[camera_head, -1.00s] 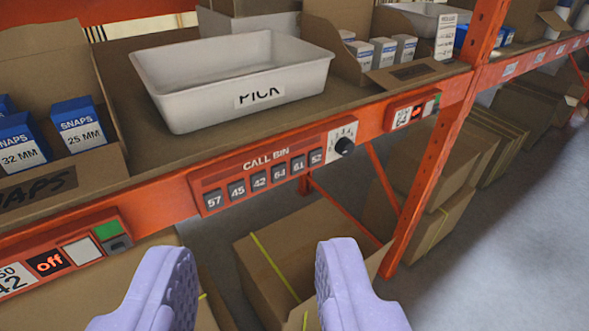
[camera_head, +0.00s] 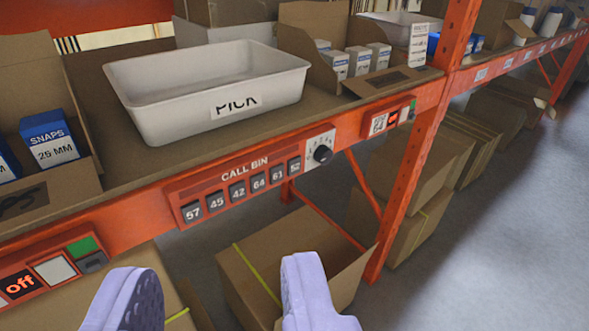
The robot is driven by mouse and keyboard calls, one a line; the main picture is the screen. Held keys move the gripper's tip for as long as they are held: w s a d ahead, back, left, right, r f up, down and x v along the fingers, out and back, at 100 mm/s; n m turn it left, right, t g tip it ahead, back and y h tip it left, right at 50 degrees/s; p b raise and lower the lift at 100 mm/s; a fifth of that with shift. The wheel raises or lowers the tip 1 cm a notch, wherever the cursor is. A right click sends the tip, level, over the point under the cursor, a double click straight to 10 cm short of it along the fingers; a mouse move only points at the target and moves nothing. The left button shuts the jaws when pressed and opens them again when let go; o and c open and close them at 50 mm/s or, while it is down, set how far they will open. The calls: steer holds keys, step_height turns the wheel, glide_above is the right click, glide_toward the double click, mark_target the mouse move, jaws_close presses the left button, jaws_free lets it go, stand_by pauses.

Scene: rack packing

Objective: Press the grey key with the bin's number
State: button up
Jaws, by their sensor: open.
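The red call-bin panel (camera_head: 245,170) is fixed to the orange shelf beam. It carries a row of grey keys: 57 (camera_head: 192,213), 45 (camera_head: 216,203), 42 (camera_head: 237,192), 64 (camera_head: 258,181), 61 (camera_head: 277,172) and 52 (camera_head: 295,165). A black knob (camera_head: 322,154) sits on a white dial plate at its right end. A grey-white bin (camera_head: 210,108) labelled PICK, with no number visible, stands on the shelf above. My gripper (camera_head: 215,300) is open and empty. Its two lavender fingers are low in the picture, below the panel and apart from the keys.
A red module with a lit "off" display (camera_head: 20,284) is at lower left. Another module (camera_head: 388,121), labelled with 64, is at right. SNAPS boxes (camera_head: 50,138) stand on the shelf. Cartons (camera_head: 255,262) fill the space below; grey floor (camera_head: 480,220) is open at right.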

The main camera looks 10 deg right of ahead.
steer(key=shift+c, duration=0.2)
jaws_close()
stand_by(1.6)
